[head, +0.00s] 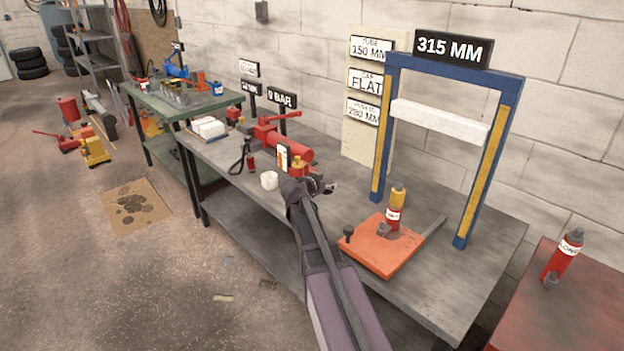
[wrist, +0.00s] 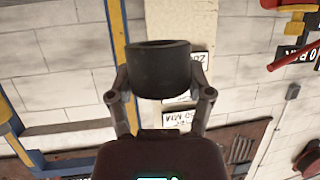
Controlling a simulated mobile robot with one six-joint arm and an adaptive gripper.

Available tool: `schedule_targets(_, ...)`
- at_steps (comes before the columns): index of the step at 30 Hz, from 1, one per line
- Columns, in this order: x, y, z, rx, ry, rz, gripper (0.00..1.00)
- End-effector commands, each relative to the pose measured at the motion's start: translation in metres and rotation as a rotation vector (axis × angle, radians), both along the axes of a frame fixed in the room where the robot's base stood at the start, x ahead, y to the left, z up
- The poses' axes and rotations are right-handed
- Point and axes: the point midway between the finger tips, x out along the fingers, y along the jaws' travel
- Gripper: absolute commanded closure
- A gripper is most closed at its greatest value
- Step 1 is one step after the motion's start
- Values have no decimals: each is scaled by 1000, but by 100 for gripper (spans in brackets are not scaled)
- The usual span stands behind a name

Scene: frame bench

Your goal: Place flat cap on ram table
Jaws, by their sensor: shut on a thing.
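My gripper (wrist: 160,95) is shut on a short, dark, round cap (wrist: 160,70) with a rim and a darker top, held between its two fingers. In the head view my gripper (head: 325,187) is above the bench, left of the orange plate; the held cap is hard to make out there. The orange plate (head: 368,256) lies on the bench in front of the blue frame. A red ram with a yellow top (head: 395,208) stands upright on it. I cannot tell which part is the ram table. The cap is apart from the plate and ram.
The blue frame (head: 384,130) with a white crossbar (head: 440,122) stands behind the ram. A red pump (head: 290,146) and a white roll (head: 269,180) are on the bench to the left. A red bottle-shaped cylinder (head: 563,257) stands on the red surface at right.

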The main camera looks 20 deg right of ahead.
Motion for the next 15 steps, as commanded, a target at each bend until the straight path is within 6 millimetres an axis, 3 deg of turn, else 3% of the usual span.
schedule_targets(1,7,1,-14,-1,-1,9,87)
schedule_targets(6,17,5,-28,-2,-1,30,87)
schedule_targets(15,22,7,-31,-3,-2,42,87)
